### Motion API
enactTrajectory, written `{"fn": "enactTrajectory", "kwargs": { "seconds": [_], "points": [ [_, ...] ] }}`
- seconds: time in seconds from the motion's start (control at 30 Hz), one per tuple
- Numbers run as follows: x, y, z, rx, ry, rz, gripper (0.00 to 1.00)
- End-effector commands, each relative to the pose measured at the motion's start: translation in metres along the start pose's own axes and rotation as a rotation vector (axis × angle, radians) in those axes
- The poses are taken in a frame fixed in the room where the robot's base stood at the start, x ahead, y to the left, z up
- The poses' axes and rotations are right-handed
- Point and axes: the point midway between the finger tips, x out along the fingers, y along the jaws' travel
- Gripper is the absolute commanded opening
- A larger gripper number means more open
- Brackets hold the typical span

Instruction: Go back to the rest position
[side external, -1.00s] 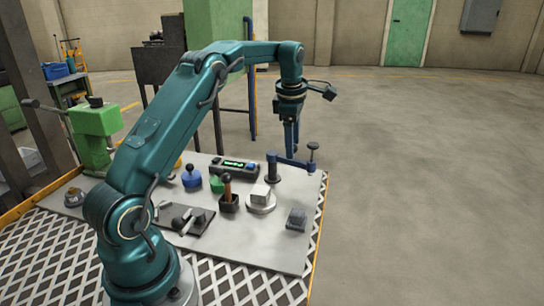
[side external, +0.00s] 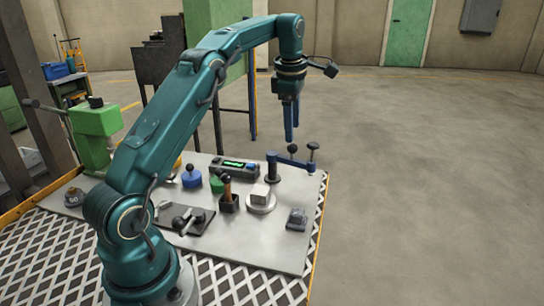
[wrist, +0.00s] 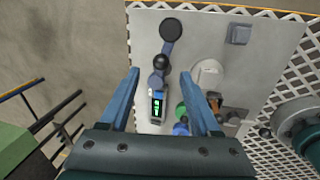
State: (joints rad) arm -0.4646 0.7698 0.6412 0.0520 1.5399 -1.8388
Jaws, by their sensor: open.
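My gripper (side external: 291,138) hangs pointing down above the far right part of the grey work plate (side external: 255,245), clear of everything below it. In the wrist view its two blue fingers (wrist: 160,92) are spread apart with nothing between them touching them. Below them shows a dark blue crank arm with black knobs (side external: 290,160); it also shows in the wrist view (wrist: 168,50). A box with a green lit display (side external: 234,167) stands beside the crank, and the wrist view shows it under the fingers (wrist: 157,106).
The plate holds a blue knob piece (side external: 191,178), a wooden-handled tool in a dark holder (side external: 228,198), a pale block on a round base (side external: 261,196) and a grey block (side external: 297,219). A green machine (side external: 95,130) stands left. Open floor lies right.

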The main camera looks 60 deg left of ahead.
Motion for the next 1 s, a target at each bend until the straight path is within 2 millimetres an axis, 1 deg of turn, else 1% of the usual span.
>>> {"fn": "enactTrajectory", "kwargs": {
  "seconds": [0.2, 0.27, 0.37, 0.4, 0.47, 0.5, 0.57, 0.6, 0.67, 0.7, 0.83, 0.9, 1.0],
  "points": [
    [-0.001, -0.001, 0.003, 0.008, -0.002, 0.003, 0.64],
    [-0.011, 0.000, 0.007, 0.017, -0.011, 0.025, 0.64],
    [-0.038, -0.005, 0.018, 0.046, -0.033, 0.076, 0.64],
    [-0.051, -0.011, 0.022, 0.062, -0.042, 0.090, 0.64],
    [-0.069, -0.023, 0.029, 0.092, -0.057, 0.110, 0.64],
    [-0.081, -0.032, 0.032, 0.128, -0.066, 0.125, 0.64],
    [-0.096, -0.047, 0.037, 0.198, -0.080, 0.145, 0.64],
    [-0.104, -0.058, 0.039, 0.252, -0.087, 0.157, 0.64],
    [-0.115, -0.074, 0.042, 0.341, -0.098, 0.178, 0.64],
    [-0.121, -0.085, 0.043, 0.405, -0.104, 0.192, 0.64],
    [-0.135, -0.123, 0.043, 0.635, -0.119, 0.240, 0.64],
    [-0.138, -0.145, 0.040, 0.771, -0.123, 0.266, 0.64],
    [-0.136, -0.175, 0.035, 0.973, -0.123, 0.305, 0.64]
  ]
}}
